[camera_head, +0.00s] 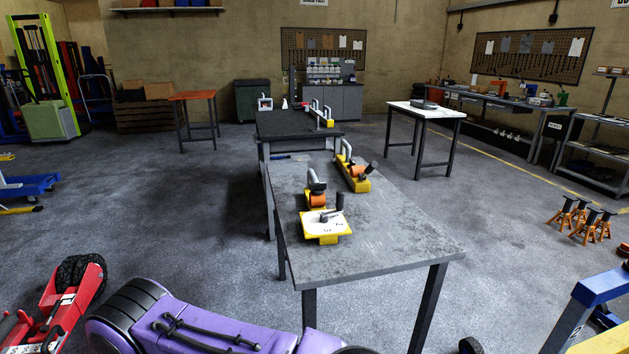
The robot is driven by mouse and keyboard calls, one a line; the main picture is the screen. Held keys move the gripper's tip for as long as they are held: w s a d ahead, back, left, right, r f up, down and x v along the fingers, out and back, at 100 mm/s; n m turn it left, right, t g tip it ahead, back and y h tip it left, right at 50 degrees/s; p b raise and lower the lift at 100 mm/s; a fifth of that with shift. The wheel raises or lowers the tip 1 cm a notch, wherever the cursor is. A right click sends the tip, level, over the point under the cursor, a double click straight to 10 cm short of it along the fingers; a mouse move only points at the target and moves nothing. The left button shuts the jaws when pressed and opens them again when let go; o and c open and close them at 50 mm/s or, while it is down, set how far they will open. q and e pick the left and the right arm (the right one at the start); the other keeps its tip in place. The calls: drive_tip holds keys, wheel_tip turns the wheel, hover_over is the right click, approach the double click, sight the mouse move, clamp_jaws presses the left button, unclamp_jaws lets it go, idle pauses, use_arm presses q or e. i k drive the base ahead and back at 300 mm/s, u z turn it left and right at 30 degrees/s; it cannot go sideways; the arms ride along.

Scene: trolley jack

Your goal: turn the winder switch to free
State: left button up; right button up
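Yellow winder-like devices stand on two tables. The nearest one, on the grey metal table (385,240), has a white marked plate (318,228), an orange drum (317,200) and a dark upright handle (340,201). A small dark piece (325,215) lies on the plate; I cannot tell whether it is the switch or how it is set. A second yellow device (359,184) with an orange part stands behind it. A third yellow piece (327,123) with pale handles is on the dark table (290,124) beyond. Neither of my grippers is in view.
A purple wheeled machine (200,318) stands low before the grey table, a red jack (60,310) to its left. Blue framing (590,305) and orange axle stands (580,218) are at right. A white-topped table (426,110) stands farther back. Floor left of the tables is clear.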

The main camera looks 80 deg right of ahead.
sight(316, 187)
drive_tip(key=z, duration=2.2)
